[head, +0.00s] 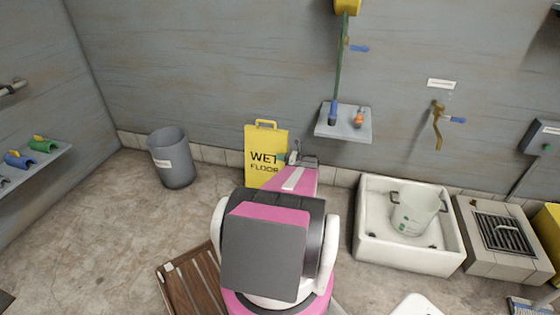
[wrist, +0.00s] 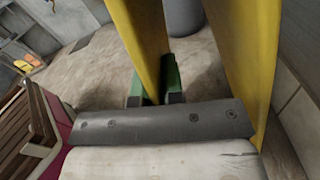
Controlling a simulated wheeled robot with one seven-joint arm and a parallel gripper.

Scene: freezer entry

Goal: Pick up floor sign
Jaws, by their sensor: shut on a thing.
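The yellow floor sign (head: 259,142), lettered "WET FLOOR" with a handle loop on top, stands upright near the back wall. My gripper (head: 288,157) is at the sign's right edge in the head view, and my arm hides the sign's lower right part. In the wrist view the sign shows as two yellow panels (wrist: 245,50) with a gap between them. The green fingertips of my gripper (wrist: 155,88) are shut on the left panel. Whether the sign's feet touch the floor is hidden.
A grey bin (head: 172,158) stands left of the sign. A white sink (head: 372,225) holding a bucket (head: 414,214) is at the right. A small wall shelf (head: 343,124) hangs above right of the sign. A wooden slatted piece (head: 190,282) lies beside my base. Floor at left is clear.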

